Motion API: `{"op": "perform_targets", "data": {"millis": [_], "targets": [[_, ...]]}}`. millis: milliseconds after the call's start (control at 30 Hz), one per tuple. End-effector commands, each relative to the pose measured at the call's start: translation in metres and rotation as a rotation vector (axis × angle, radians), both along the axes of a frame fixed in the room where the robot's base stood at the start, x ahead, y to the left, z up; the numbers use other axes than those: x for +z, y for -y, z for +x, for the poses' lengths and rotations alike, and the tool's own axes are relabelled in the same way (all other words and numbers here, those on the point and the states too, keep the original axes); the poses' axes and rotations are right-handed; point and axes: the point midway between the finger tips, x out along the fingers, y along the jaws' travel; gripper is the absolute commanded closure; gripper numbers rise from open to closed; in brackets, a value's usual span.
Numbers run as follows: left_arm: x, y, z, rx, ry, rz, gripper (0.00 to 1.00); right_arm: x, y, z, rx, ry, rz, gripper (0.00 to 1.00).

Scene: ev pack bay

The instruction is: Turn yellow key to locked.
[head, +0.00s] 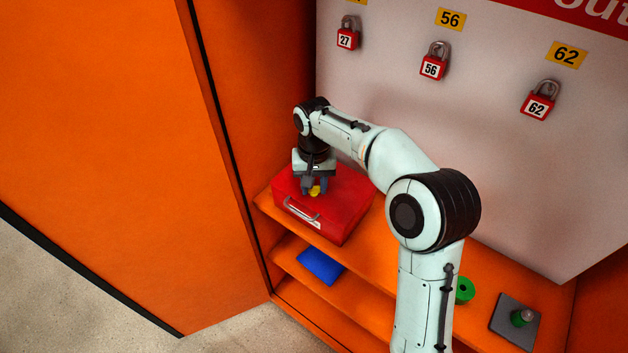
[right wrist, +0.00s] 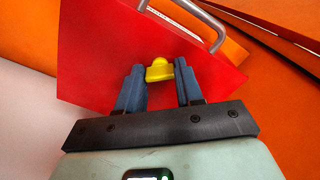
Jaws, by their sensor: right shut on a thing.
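The yellow key (head: 315,190) is at the top of the red box (head: 345,205) on the orange shelf. My right gripper (head: 315,186) points down over the box and is shut on the key. In the right wrist view the yellow key (right wrist: 159,70) sits between the two blue-grey fingers (right wrist: 160,82), above the red box (right wrist: 105,50). Whatever lies under the key is hidden, and no lock marking can be read. My left gripper is not in view.
Red padlocks 27 (head: 347,38), 56 (head: 432,67) and 62 (head: 537,106) hang on the white back panel. A blue item (head: 320,265) lies on the lower shelf. A green ring (head: 465,290) and a grey plate (head: 505,318) are at the right. An orange door (head: 110,130) is at left.

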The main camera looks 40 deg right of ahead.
Motion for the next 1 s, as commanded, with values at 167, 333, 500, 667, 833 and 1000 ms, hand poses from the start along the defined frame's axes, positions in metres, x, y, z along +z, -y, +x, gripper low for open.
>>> {"op": "perform_targets", "data": {"millis": [167, 333, 500, 667, 833, 1000], "targets": [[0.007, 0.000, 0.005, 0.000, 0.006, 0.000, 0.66, 0.001, -0.001, 0.000, -0.168, -0.002, 0.001, 0.94], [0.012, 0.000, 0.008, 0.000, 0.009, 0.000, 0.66, 0.001, -0.001, 0.000, -0.324, -0.001, 0.001, 0.94], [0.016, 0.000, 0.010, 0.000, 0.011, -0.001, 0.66, 0.000, 0.000, 0.000, -0.463, -0.002, 0.000, 0.94], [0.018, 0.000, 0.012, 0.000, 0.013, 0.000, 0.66, 0.000, 0.000, 0.000, -0.567, -0.001, 0.000, 0.94], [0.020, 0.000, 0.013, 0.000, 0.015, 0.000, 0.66, 0.000, 0.000, 0.000, -0.643, -0.002, 0.000, 0.94], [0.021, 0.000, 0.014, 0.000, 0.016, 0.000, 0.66, -0.001, -0.001, 0.000, -0.686, -0.002, 0.000, 0.94]]}}
